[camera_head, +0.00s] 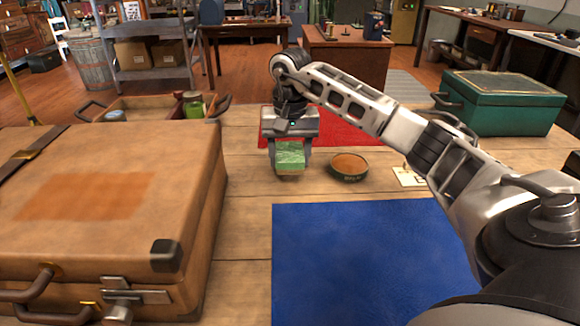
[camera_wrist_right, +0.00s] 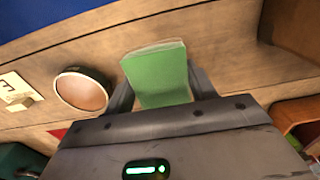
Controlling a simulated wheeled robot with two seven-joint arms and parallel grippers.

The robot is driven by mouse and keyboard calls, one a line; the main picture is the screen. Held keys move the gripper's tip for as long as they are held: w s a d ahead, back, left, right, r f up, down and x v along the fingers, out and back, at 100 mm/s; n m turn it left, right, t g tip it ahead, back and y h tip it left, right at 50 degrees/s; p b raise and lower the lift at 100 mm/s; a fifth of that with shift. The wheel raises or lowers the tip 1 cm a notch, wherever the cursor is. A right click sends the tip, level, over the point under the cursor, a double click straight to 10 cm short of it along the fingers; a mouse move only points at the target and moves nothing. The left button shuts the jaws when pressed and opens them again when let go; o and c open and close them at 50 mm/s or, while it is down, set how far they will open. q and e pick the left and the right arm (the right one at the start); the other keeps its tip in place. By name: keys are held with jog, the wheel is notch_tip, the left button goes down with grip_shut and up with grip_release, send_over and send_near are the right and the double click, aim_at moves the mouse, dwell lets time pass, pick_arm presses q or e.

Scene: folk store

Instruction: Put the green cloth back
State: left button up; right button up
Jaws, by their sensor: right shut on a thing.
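My right gripper (camera_head: 290,158) is shut on the folded green cloth (camera_head: 290,154). The cloth hangs below the jaws, over or close to the wooden table between the brown suitcase and a round tin; I cannot tell if it touches the table. In the right wrist view the green cloth (camera_wrist_right: 158,75) sits between the two fingers of my right gripper (camera_wrist_right: 162,92). My left gripper is not in view.
A round tin (camera_head: 349,167) stands just right of the cloth. A red mat (camera_head: 345,133) lies behind, a blue mat (camera_head: 370,260) in front. A wooden tray (camera_head: 150,103) with jars is back left, the suitcase (camera_head: 80,200) left, a green box (camera_head: 500,103) back right, a small card (camera_head: 408,178) right.

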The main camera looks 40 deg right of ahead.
aim_at(290, 153)
jog(key=shift+w+d+f, duration=0.1)
jog(key=shift+f, duration=1.6)
jog(key=shift+f, duration=0.15)
jog(key=o, duration=1.3)
notch_tip(290, 153, up, 12)
jog(key=shift+r+p, duration=0.2)
jog(key=shift+p, duration=0.35)
